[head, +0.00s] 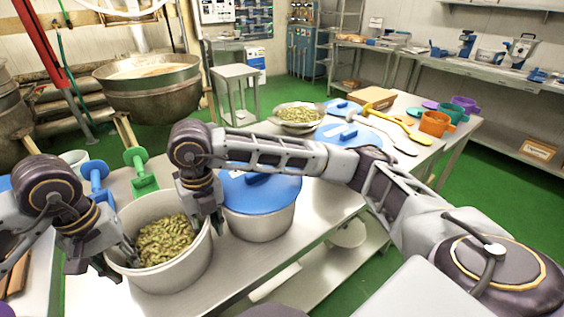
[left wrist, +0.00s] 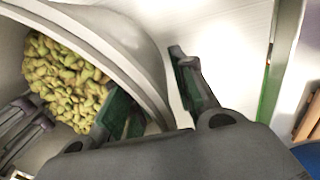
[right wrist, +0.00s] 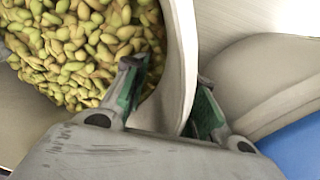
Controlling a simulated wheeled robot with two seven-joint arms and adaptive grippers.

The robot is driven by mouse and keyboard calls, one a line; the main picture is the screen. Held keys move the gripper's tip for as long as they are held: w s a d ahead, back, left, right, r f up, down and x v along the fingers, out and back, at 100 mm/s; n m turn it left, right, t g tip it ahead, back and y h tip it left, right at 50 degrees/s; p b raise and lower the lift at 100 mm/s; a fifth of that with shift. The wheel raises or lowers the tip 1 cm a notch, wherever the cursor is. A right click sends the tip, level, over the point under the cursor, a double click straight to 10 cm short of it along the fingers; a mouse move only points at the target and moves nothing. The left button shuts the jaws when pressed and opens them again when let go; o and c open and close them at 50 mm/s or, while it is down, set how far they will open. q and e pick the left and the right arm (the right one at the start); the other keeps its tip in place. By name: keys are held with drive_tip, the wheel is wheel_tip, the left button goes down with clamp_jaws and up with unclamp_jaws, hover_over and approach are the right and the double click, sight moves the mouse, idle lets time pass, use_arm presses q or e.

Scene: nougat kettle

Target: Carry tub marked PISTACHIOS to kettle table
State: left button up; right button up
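A white tub (head: 185,275) full of greenish nuts, apparently the pistachio tub, stands open on the metal table near its front left. No label is legible. My left gripper (head: 118,256) is at its left rim; in the left wrist view the fingers (left wrist: 155,95) straddle the tub wall (left wrist: 120,45), with a gap on the outside. My right gripper (head: 209,218) is at its right rim; in the right wrist view the fingers (right wrist: 168,100) are apart around the wall (right wrist: 180,50). A small metal table (head: 236,72) stands beside a large kettle (head: 150,95) at the back.
A tub with a blue lid (head: 258,190) stands right beside the open tub. A bowl of nuts (head: 299,115), another blue lid (head: 348,136) and coloured cups (head: 436,123) are farther along the table. Green floor lies behind.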

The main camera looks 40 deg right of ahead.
sight(115, 251)
use_arm(q)
drive_tip(key=shift+r, duration=0.15)
use_arm(e)
drive_tip(key=shift+f, duration=0.1)
